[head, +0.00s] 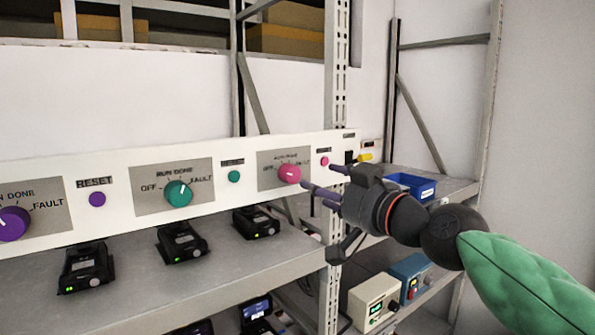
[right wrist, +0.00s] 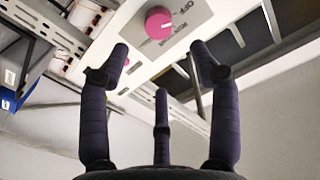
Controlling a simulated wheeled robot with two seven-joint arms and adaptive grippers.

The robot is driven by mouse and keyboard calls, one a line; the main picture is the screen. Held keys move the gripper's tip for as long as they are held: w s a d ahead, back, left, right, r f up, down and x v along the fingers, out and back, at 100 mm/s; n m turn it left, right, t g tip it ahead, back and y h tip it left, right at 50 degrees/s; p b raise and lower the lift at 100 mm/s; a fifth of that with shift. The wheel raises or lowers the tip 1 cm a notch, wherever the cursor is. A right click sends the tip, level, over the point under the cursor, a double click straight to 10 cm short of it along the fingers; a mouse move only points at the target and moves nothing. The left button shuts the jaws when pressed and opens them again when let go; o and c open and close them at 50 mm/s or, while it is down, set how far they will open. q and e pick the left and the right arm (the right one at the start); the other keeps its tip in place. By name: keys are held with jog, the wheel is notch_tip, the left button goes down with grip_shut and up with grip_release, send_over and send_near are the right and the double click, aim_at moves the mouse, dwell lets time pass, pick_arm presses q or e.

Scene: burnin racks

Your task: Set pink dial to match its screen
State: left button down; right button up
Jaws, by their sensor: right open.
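The pink dial (head: 289,174) sits on a grey plate at the right part of the white panel, with OFF, RUN and FAULT style lettering around it. It also shows in the right wrist view (right wrist: 159,22), at the top centre. My right gripper (head: 322,188) is open and empty, just right of the dial, its fingers pointing at the panel. In the right wrist view the fingers (right wrist: 160,70) are spread below the dial and do not touch it. The dial's screen cannot be made out for certain; a black device (head: 257,222) stands on the shelf below. My left gripper is not in view.
A teal dial (head: 178,193) and a purple dial (head: 12,224) sit further left on the panel (head: 115,200). Small reset buttons sit between them. Black devices stand on the grey shelf (head: 215,262). A rack upright (head: 337,90) and a blue bin (head: 411,186) are near my right arm.

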aim_at(294, 175)
jog(key=p+x, duration=0.2)
jog(key=x, duration=0.8)
jog(key=shift+w+a+f, duration=0.1)
jog(key=c, duration=1.1)
